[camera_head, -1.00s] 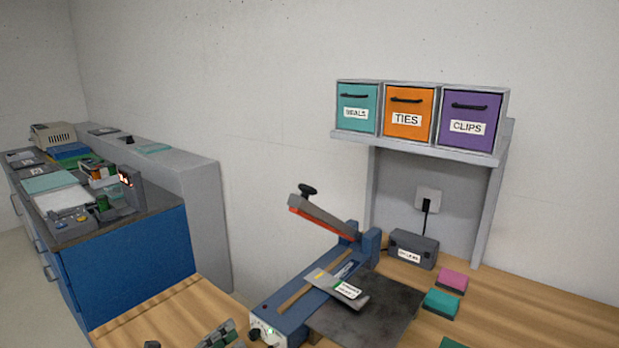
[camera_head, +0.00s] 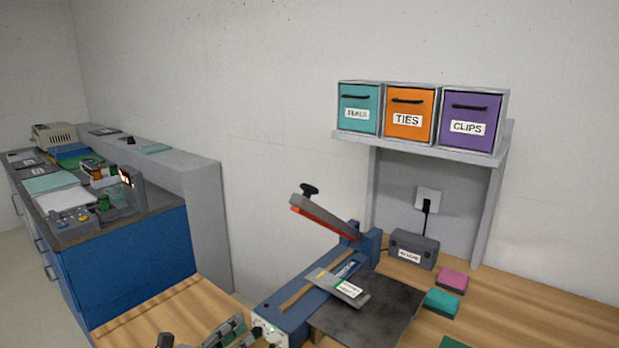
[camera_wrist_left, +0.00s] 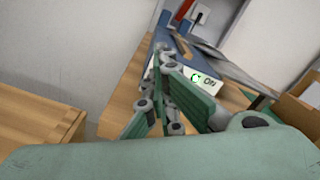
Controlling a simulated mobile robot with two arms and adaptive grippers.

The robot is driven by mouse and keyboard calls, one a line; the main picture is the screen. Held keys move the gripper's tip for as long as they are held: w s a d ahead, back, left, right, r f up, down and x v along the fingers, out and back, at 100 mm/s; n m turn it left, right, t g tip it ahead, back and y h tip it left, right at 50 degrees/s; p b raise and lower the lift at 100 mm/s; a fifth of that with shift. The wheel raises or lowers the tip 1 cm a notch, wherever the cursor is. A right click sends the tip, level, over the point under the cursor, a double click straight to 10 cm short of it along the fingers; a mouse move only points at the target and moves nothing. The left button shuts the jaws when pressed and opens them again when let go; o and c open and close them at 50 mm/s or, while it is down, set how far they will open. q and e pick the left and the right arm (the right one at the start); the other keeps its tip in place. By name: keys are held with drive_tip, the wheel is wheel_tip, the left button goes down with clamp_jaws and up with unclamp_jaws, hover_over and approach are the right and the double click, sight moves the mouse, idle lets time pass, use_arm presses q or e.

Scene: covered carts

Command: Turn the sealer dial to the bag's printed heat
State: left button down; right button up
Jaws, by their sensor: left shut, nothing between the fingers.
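The blue bag sealer (camera_head: 285,312) stands on the wooden bench with its sealing arm (camera_head: 325,218) raised. Its white front panel (camera_head: 262,328) carries a small green light and shows at the bottom edge of the head view. My left gripper (camera_head: 238,330) is shut and empty, close to the panel; contact is unclear. My right gripper is out of view.
A dark plate (camera_head: 375,312) adjoins the sealer. A grey labelled box (camera_head: 413,250), a pink block (camera_head: 452,280) and a teal block (camera_head: 441,302) are to its right. A shelf (camera_head: 420,145) holds three bins. A blue cabinet (camera_head: 130,255) stands at left.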

use_arm(q)
drive_tip(key=shift+s+d+f, duration=0.15)
drive_tip(key=shift+d+f, duration=0.1)
idle(0.4)
drive_tip(key=shift+s+d, duration=0.15)
drive_tip(key=shift+d, duration=0.3)
idle(0.3)
drive_tip(key=shift+a+r, duration=0.1)
drive_tip(key=shift+r, duration=0.3)
drive_tip(key=shift+s+a+f, duration=0.15)
drive_tip(key=shift+s+a, duration=0.1)
drive_tip(key=v, duration=0.2)
drive_tip(key=b+v, duration=0.1)
drive_tip(key=v, duration=0.2)
drive_tip(key=shift+w+a+r, duration=0.1)
drive_tip(key=shift+w+r, duration=0.05)
drive_tip(key=shift+r, duration=0.1)
